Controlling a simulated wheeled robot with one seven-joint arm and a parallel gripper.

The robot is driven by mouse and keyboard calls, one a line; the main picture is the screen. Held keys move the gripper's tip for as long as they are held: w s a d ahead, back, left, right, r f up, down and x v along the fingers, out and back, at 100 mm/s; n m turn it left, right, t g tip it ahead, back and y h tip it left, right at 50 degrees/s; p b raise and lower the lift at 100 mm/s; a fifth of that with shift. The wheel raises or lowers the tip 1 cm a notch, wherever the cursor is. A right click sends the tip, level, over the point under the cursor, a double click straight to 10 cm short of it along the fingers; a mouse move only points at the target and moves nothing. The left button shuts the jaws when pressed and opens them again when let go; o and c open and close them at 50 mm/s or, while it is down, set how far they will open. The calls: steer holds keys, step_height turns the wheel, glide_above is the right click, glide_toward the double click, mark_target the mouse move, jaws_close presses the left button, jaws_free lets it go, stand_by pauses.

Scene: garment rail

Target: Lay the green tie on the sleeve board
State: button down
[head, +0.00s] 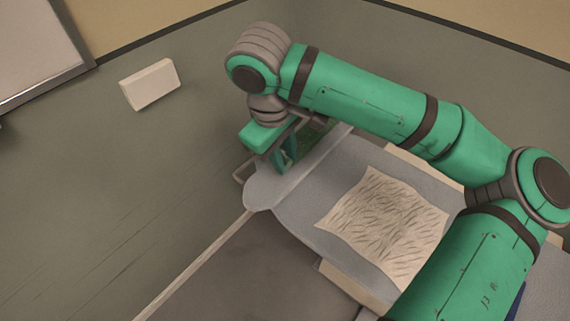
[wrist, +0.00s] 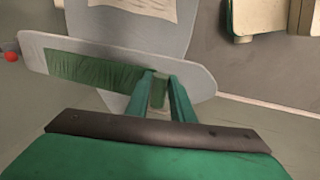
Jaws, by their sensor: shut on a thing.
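The green tie (wrist: 95,68) is a dark green strip that lies lengthwise along the grey sleeve board (wrist: 198,82) in the wrist view. My gripper (wrist: 160,76) is shut on the near end of the green tie, over the right part of the board. In the head view my gripper (head: 286,160) is low over the sleeve board (head: 265,192), and a bit of the green tie (head: 313,133) shows behind the fingers. My wrist hides most of the tie there. I cannot tell whether the gripped end touches the board.
The sleeve board stands over a wide grey ironing board (head: 300,208) with a patterned cloth (head: 385,222) on it. A small red ball-like thing (wrist: 11,57) is at the sleeve board's far left end. A white box (head: 150,85) lies apart on the clear floor.

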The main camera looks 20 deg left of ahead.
steer(key=shift+w+a+f, duration=0.1)
steer(key=shift+w+f, duration=0.15)
steer(key=shift+f, duration=0.75)
steer(key=shift+w+f, duration=0.2)
steer(key=shift+f, duration=0.8)
steer(key=c, duration=1.8)
jaws_free()
steer(key=shift+c, duration=0.2)
steer(key=shift+s+a+r, duration=0.1)
steer(key=shift+s+r, duration=0.05)
steer(key=shift+r, duration=0.15)
steer(key=r, duration=0.3)
steer(key=s+r, duration=0.1)
steer(key=r, duration=0.3)
steer(key=s+r, duration=0.1)
steer(key=r, duration=0.3)
steer(key=shift+a+r, duration=0.1)
steer(key=shift+a, duration=0.2)
